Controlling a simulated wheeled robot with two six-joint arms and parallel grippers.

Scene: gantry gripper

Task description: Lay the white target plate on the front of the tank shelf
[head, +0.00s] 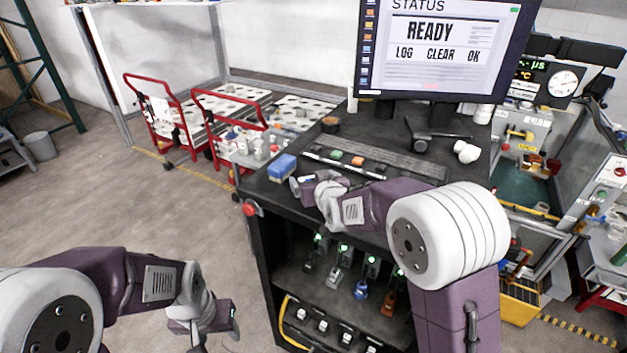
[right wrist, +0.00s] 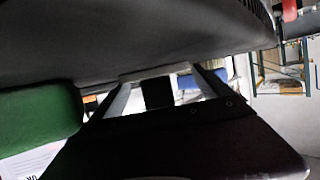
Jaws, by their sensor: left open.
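My right gripper (head: 303,190) is at the left part of the black console top, close to the blue box. In the right wrist view its two grey fingers (right wrist: 165,88) stand apart, with a pale flat strip (right wrist: 158,73) across their tips. I cannot tell whether the strip is held or is the white target plate. My left gripper (head: 212,322) is open, low at the lower left in front of the console, away from other things. A tank-like station with a green basin (head: 522,188) is at the right. I cannot make out the tank shelf for certain.
The black console (head: 262,228) carries a monitor (head: 440,50), a keyboard, a blue box (head: 282,167) and a button bar. A green block (right wrist: 40,118) is close beside the right gripper in its wrist view. Red-framed carts (head: 225,120) stand behind left. Floor at left is free.

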